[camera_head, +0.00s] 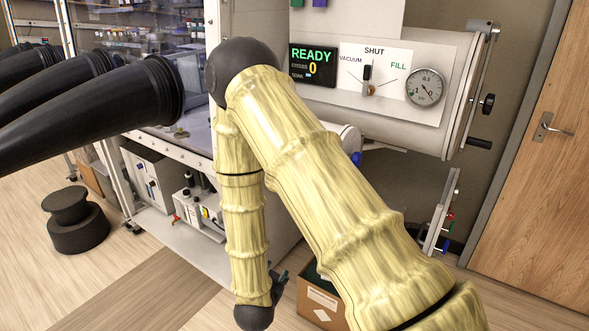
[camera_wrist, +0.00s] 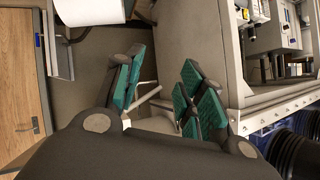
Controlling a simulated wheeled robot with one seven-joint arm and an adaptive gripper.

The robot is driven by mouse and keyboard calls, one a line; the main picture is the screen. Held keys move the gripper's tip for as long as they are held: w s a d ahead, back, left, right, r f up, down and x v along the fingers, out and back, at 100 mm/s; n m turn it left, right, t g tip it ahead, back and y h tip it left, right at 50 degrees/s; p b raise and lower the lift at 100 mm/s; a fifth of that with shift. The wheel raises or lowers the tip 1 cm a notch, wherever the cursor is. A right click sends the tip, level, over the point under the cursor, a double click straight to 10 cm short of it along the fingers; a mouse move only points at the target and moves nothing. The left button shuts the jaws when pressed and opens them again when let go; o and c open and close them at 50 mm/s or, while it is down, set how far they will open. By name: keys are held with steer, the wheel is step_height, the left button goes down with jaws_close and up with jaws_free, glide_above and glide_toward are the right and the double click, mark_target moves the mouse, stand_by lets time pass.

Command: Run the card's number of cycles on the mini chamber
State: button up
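A control panel (camera_head: 367,80) sits on the large grey chamber (camera_head: 455,95). Its display (camera_head: 312,66) reads READY, with a cycles count of 0. The valve lever (camera_head: 367,78) points up at SHUT, between VACUUM and FILL. A round gauge (camera_head: 425,87) is to its right. A small white cylinder (camera_head: 348,138) with a blue part, possibly the mini chamber, is mostly hidden behind my arm. I cannot make out the card. My gripper (camera_wrist: 163,88) is open and empty, its green-padded fingers apart. In the head view it hangs low, mostly hidden, well below the panel.
Black glove sleeves (camera_head: 95,95) stick out at left. A cardboard box (camera_head: 318,300) stands on the floor near my gripper. A rack with coloured knobs (camera_head: 440,220), a wooden door (camera_head: 540,160) and a black stool (camera_head: 75,218) are around. The floor at front left is clear.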

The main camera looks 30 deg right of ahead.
steer(key=w+d+r+m+g+h+p, duration=0.15)
steer(key=r+m+h, duration=0.35)
steer(key=r, duration=0.8)
steer(key=w+d+r+m+g+h+p, duration=0.1)
steer(key=w+d+r+m+h, duration=0.2)
steer(key=r+m, duration=0.75)
steer(key=w+d+n+p, duration=0.1)
steer(key=d, duration=0.2)
steer(key=w+d+r+n, duration=0.1)
steer(key=d, duration=0.2)
steer(key=w+d+r+n+p, duration=0.1)
steer(key=d, duration=0.2)
steer(key=shift+w+r+h+p, duration=0.25)
steer(key=shift+h+p, duration=0.05)
steer(key=shift+h, duration=0.1)
jaws_close()
